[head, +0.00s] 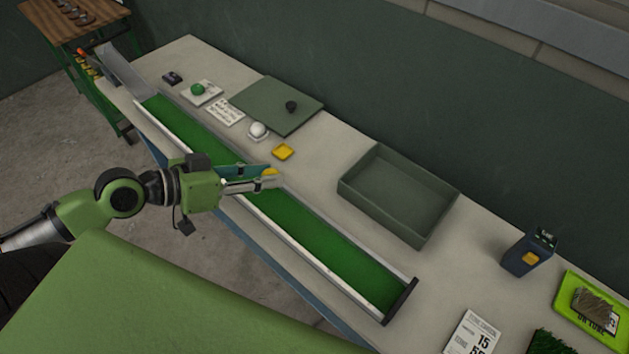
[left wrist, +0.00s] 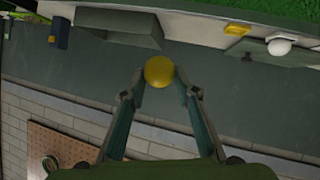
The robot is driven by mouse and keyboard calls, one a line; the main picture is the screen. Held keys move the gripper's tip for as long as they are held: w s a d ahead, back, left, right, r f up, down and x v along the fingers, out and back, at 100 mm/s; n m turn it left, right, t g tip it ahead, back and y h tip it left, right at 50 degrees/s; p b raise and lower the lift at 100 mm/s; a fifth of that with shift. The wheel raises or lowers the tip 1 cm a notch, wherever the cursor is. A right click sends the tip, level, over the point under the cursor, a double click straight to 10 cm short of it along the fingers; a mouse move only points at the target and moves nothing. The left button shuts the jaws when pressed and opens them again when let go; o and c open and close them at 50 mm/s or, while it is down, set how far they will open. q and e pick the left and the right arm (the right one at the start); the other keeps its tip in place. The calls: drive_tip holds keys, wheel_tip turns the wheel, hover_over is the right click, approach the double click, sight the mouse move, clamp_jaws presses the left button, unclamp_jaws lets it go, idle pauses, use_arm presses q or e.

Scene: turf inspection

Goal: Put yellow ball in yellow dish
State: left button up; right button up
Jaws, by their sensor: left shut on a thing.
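My left gripper (head: 268,181) is above the green turf lane, shut on the yellow ball (head: 270,172). In the left wrist view the yellow ball (left wrist: 159,71) sits between the two fingertips (left wrist: 159,80). The small square yellow dish (head: 283,152) lies on the table just beyond the gripper, and it looks empty. It also shows in the left wrist view (left wrist: 238,29). My right gripper is not in view.
A white ball (head: 258,129) and a green ball (head: 198,89) rest on small holders farther left. A grey-green tray (head: 397,195) stands to the right. The turf lane (head: 310,235) has raised rails. A dark blue box (head: 529,252) stands far right.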

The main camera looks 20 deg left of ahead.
use_arm(q)
drive_tip(key=x, duration=0.4)
drive_tip(key=a+f+x, duration=0.1)
drive_tip(key=x, duration=0.3)
drive_tip(key=f+p+x, duration=0.1)
drive_tip(key=x, duration=0.3)
drive_tip(key=shift+w+a+f, duration=0.1)
drive_tip(key=shift+w+a, duration=0.05)
drive_tip(key=shift+a, duration=0.2)
drive_tip(key=shift+w+f, duration=0.15)
drive_tip(key=shift+f, duration=0.05)
drive_tip(key=f, duration=0.3)
drive_tip(key=shift+w+d, duration=0.15)
drive_tip(key=shift+d, duration=0.05)
drive_tip(key=shift+f, duration=0.35)
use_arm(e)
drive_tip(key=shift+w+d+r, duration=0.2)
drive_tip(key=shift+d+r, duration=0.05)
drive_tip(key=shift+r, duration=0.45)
